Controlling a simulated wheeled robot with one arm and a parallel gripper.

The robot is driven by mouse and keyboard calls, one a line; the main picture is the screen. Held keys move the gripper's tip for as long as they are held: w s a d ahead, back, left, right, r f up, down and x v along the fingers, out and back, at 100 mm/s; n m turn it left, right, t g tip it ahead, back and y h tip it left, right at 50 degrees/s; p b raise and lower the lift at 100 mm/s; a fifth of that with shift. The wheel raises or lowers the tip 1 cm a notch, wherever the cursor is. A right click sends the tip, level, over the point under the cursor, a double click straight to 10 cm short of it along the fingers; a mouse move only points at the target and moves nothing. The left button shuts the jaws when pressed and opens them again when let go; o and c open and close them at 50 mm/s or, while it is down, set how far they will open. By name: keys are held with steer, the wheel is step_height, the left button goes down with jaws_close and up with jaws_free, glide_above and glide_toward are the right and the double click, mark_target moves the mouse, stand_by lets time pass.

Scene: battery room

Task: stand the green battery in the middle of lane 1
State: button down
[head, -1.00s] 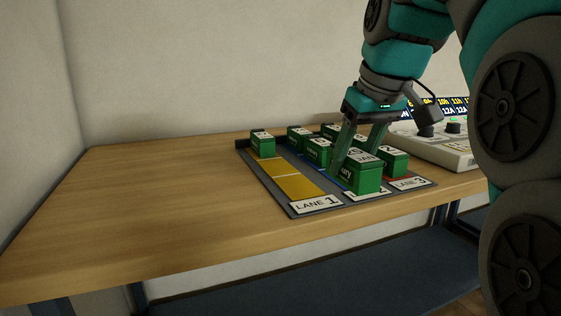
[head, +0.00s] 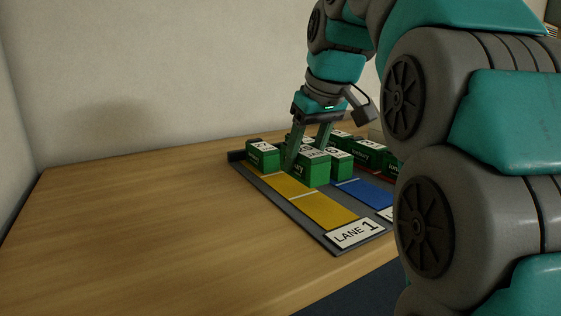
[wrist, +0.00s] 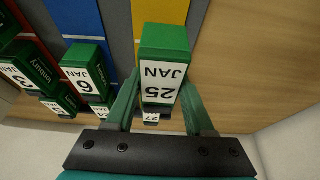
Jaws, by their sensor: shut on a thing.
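My gripper (head: 306,153) is shut on a green battery (head: 312,170) with a white top label. In the wrist view the held battery (wrist: 165,38) reads "25 JAN" between my fingers (wrist: 160,100). It is over the yellow lane 1 (head: 322,208), toward its far half and near the lane 2 side. I cannot tell whether its base touches the lane. Another green battery (head: 262,158) stands at the far end of lane 1. The front of lane 1, by its "LANE 1" sign (head: 355,234), is bare.
Blue lane 2 (head: 362,193) lies right of lane 1, with a green battery (head: 341,165) close to the held one. More green batteries (head: 366,155) stand farther right. My arm hides the right side. The wooden table (head: 150,220) is clear on the left.

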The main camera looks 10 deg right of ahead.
steer(key=w, duration=0.2)
steer(key=w+a, duration=0.1)
steer(key=w, duration=0.3)
steer(key=shift+w+a+f+p, duration=0.15)
steer(key=shift+w+f+p, duration=0.1)
steer(key=shift+p, duration=0.15)
steer(key=shift+f, duration=1.75)
steer(key=shift+f, duration=0.15)
steer(key=shift+c, duration=1.4)
jaws_free()
